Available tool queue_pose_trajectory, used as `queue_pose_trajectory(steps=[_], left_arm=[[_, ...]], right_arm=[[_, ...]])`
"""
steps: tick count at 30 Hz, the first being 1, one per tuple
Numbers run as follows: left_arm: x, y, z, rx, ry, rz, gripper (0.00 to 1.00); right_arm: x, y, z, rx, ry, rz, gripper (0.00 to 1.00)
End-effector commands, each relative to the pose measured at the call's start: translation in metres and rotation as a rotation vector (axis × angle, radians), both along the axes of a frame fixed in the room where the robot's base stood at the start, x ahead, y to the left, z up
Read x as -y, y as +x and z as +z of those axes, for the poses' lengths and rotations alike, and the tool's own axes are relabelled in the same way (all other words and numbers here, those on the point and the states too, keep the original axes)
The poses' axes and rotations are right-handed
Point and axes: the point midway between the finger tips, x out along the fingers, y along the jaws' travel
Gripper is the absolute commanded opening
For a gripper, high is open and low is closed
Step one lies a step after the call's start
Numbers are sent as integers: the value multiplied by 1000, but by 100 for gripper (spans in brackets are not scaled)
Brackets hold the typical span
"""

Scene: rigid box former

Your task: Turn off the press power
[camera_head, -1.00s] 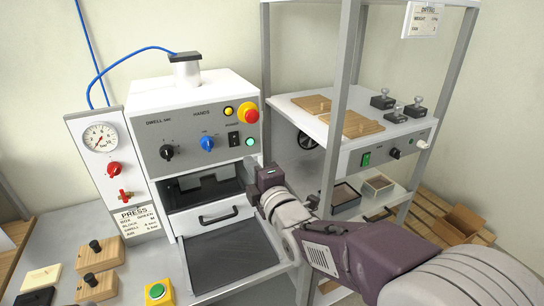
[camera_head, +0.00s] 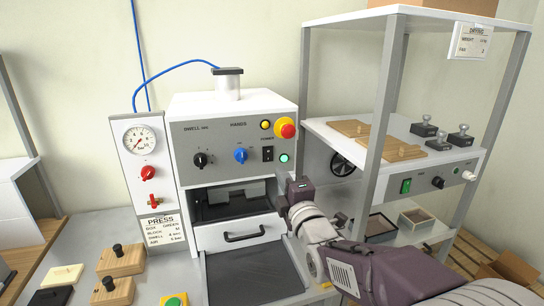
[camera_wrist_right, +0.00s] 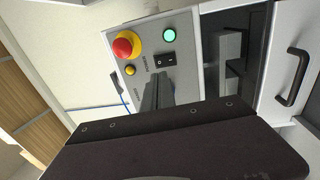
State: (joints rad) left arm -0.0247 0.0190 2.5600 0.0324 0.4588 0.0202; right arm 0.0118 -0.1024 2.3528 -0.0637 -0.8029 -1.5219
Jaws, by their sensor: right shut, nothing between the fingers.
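The press (camera_head: 222,167) stands at the centre of the head view, with a grey front panel. Its black power rocker switch (camera_head: 267,153) sits below the red and yellow emergency stop (camera_head: 285,128). A green lamp (camera_head: 284,158) beside the switch is lit. The switch also shows in the right wrist view (camera_wrist_right: 165,60), close past the fingertips. My right gripper (camera_head: 283,184) is shut and empty, just below and in front of the panel; it also shows in the wrist view (camera_wrist_right: 157,88). I cannot tell whether it touches the panel. My left gripper is not in view.
The drawer (camera_head: 240,232) is below. A metal shelf rack (camera_head: 380,120) stands close on the right, its post near my right arm. A gauge board (camera_head: 143,170) is at the left.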

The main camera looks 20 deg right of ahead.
Motion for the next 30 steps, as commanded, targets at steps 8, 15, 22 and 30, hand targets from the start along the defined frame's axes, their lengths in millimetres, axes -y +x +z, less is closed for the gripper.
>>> queue_pose_trajectory(steps=[8, 15, 22, 30], left_arm=[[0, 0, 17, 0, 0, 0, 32], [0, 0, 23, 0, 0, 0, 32], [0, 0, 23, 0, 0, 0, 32], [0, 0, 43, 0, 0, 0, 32]], right_arm=[[-2, 59, 9, -2, 2, 0, 0], [-3, 86, 11, 0, 1, 0, 0], [-3, 89, 11, 0, 1, 0, 0], [-3, 94, 22, -50, -1, 0, 0]])
